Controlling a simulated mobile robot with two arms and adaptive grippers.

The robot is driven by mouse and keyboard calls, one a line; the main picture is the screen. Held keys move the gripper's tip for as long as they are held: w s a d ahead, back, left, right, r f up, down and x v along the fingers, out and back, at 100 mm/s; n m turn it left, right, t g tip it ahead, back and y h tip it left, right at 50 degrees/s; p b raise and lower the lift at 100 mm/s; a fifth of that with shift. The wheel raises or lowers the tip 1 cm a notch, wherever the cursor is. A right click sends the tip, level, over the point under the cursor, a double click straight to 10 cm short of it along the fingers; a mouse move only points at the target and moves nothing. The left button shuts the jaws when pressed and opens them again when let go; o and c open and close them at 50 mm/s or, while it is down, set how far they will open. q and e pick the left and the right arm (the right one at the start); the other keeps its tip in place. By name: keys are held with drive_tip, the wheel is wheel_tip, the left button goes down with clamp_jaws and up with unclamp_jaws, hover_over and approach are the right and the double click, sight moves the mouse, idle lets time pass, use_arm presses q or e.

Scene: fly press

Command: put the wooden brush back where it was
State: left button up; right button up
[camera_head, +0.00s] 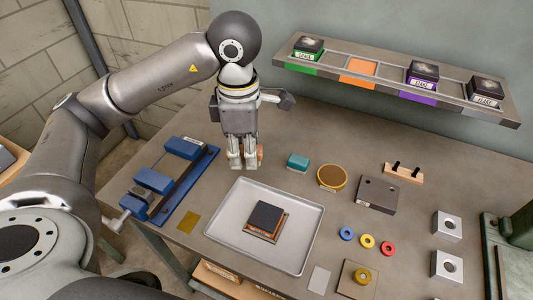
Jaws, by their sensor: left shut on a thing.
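My left gripper (243,166) points down over the back left of the bench, behind the grey tray. It is shut on the wooden brush (260,154). Only a small brown part of the brush shows at the right of the fingers; the rest is hidden behind them. I cannot tell whether the brush touches the bench. My right gripper is not in view.
A blue vise (153,181) lies left of the gripper. The tray (222,223) holds a dark block on a plate (266,217). A teal block (298,161) and a round brown-topped disc (332,176) stand to the right. A shelf (330,73) holds dark boxes.

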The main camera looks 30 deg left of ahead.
use_arm(q)
drive_tip(key=w+f, duration=0.2)
drive_tip(key=w, duration=0.2)
drive_tip(key=p, duration=0.3)
hover_over(264, 157)
drive_tip(key=f, duration=0.6)
drive_tip(key=shift+s+d+f, duration=0.1)
drive_tip(key=shift+s+f, duration=0.1)
drive_tip(key=shift+s, duration=0.2)
drive_tip(key=shift+w+f, duration=0.15)
drive_tip(key=shift+f, duration=0.05)
drive_tip(key=shift+w+f+p, duration=0.2)
drive_tip(key=shift+f+p, duration=0.2)
drive_tip(key=shift+f, duration=0.2)
wheel_tip(264, 157, down, 2)
drive_tip(key=shift+f+p, duration=0.1)
drive_tip(key=shift+p, duration=0.4)
drive_tip(key=shift+f, duration=0.15)
drive_tip(key=shift+f+b, duration=0.2)
drive_tip(key=shift+b, duration=0.1)
drive_tip(key=o, duration=1)
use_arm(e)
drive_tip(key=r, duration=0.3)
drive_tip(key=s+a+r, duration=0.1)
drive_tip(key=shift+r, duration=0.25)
use_arm(q)
drive_tip(key=shift+r, duration=0.1)
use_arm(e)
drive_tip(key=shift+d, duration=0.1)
